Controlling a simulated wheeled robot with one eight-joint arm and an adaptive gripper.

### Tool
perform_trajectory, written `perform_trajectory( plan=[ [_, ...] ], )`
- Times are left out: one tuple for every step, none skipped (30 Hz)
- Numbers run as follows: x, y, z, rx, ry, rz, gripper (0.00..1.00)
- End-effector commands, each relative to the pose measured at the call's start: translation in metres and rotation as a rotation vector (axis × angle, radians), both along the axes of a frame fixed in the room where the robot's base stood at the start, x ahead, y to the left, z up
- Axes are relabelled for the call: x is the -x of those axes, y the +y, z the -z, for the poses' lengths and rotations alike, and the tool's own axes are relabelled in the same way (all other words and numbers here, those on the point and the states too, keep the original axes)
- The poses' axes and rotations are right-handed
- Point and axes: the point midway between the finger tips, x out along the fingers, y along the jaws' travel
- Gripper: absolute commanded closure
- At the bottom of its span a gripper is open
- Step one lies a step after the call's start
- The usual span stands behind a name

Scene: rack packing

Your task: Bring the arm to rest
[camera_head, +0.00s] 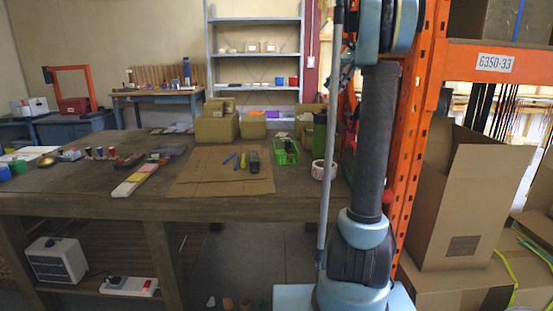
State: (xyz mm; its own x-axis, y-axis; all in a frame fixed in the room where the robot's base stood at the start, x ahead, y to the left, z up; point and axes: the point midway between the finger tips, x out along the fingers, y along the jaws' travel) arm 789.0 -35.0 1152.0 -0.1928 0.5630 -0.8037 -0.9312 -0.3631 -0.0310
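My arm (378,150) stands upright at the right of the middle in the head view, in front of the orange rack post. Its upper joint (387,22) runs out of the top of the picture. My gripper does not show in this view, so I cannot see whether it holds anything.
A wooden workbench (110,203) spans the left, with a cardboard sheet (205,188), a green bin (286,151) and several small items on it. An orange rack (412,150) stands close behind my arm. An open cardboard box (462,195) is at the right.

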Motion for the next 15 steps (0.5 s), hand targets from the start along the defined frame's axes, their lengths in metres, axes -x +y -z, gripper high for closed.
perform_trajectory(
  plan=[
    [0.006,0.002,0.002,0.006,-0.009,-0.008,0.67],
    [0.009,0.002,0.003,0.009,-0.014,-0.013,0.67],
    [0.012,0.004,0.006,0.013,-0.024,-0.021,0.67],
    [0.016,0.005,0.007,0.016,-0.030,-0.028,0.67],
    [0.019,0.006,0.009,0.020,-0.037,-0.034,0.67],
    [0.023,0.008,0.012,0.026,-0.048,-0.045,0.67],
    [0.027,0.009,0.014,0.030,-0.056,-0.053,0.67],
    [0.031,0.011,0.017,0.036,-0.064,-0.062,0.67],
    [0.036,0.013,0.020,0.043,-0.076,-0.075,0.67],
    [0.042,0.016,0.023,0.047,-0.087,-0.086,0.67],
    [0.047,0.017,0.026,0.054,-0.099,-0.098,0.67],
    [0.055,0.020,0.032,0.064,-0.115,-0.115,0.67],
    [0.061,0.022,0.036,0.072,-0.129,-0.131,0.67],
    [0.069,0.025,0.041,0.080,-0.144,-0.148,0.67],
    [0.078,0.028,0.048,0.093,-0.164,-0.172,0.67]
  ],
)
